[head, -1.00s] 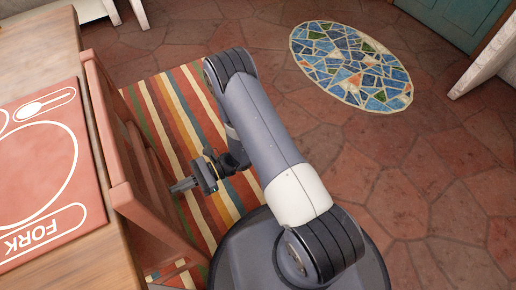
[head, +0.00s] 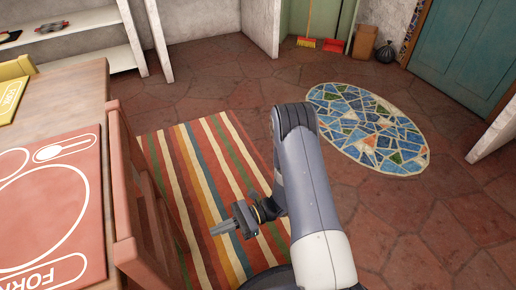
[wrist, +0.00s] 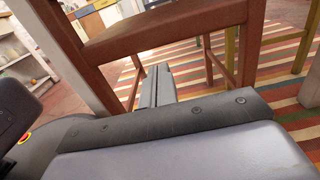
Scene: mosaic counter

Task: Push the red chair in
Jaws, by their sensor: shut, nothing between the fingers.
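The red chair (head: 126,215) stands at the right edge of the wooden table, its back close along the edge. In the wrist view its reddish-brown frame (wrist: 175,36) fills the upper middle, with a crossbar and legs. My gripper (head: 218,228) is to the right of the chair back, over the striped rug, with its fingers pointing left at the chair. The fingers (wrist: 156,84) are shut and empty, and point at the space below the crossbar. The head view shows a gap between fingertips and chair. The chair's seat is hidden.
The wooden table (head: 75,92) carries a red placemat (head: 45,220) and a yellow one (head: 13,98). A striped rug (head: 190,165) lies under my gripper. A mosaic oval (head: 365,130) and open tiled floor are to the right. A white shelf (head: 90,20) stands behind.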

